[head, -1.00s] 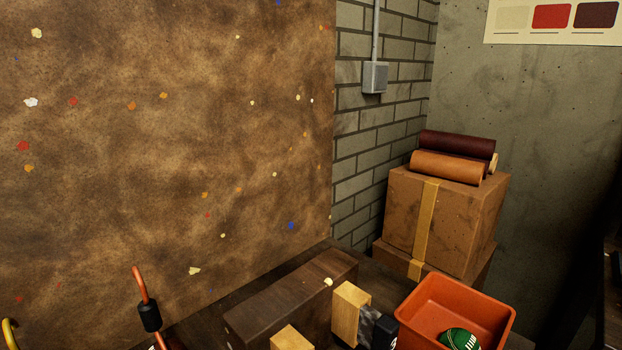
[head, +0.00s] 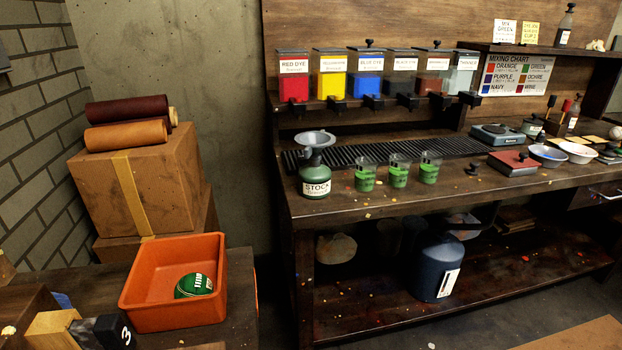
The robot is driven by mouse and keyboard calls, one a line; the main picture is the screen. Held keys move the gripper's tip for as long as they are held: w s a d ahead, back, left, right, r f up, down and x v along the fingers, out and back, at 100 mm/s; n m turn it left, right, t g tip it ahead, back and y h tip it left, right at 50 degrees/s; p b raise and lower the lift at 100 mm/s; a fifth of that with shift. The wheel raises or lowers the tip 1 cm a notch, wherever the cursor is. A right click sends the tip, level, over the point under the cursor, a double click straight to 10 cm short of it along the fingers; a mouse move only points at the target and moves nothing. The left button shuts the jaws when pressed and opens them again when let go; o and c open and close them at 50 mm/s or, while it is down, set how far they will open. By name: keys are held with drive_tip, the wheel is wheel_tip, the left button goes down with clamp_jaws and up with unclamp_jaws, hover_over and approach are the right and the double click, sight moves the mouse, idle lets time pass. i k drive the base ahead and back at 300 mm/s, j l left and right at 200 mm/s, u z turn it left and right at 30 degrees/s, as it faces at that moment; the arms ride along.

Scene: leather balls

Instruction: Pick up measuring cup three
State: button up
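Three clear measuring cups with green contents stand in a row on the dark wooden workbench (head: 480,192), in front of the black ridged grate. They are the left cup (head: 365,177), the middle cup (head: 398,173) and the right cup (head: 430,169). They stand upright and apart from each other. Any numbers on them are too small to read, so I cannot tell which one is cup three. My gripper is not in view.
A green STOCK jar (head: 315,174) with a funnel stands left of the cups. Dye containers (head: 365,83) line the back. A red-topped block (head: 513,163) and bowls (head: 548,155) are to the right. An orange bin (head: 170,310) holding a green ball (head: 194,285) is at lower left.

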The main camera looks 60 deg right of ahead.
sight(430, 162)
drive_tip(key=z, duration=1.7)
drive_tip(key=l+z, duration=0.15)
drive_tip(key=z, duration=0.35)
drive_tip(key=i+l+z, duration=0.1)
drive_tip(key=z, duration=0.4)
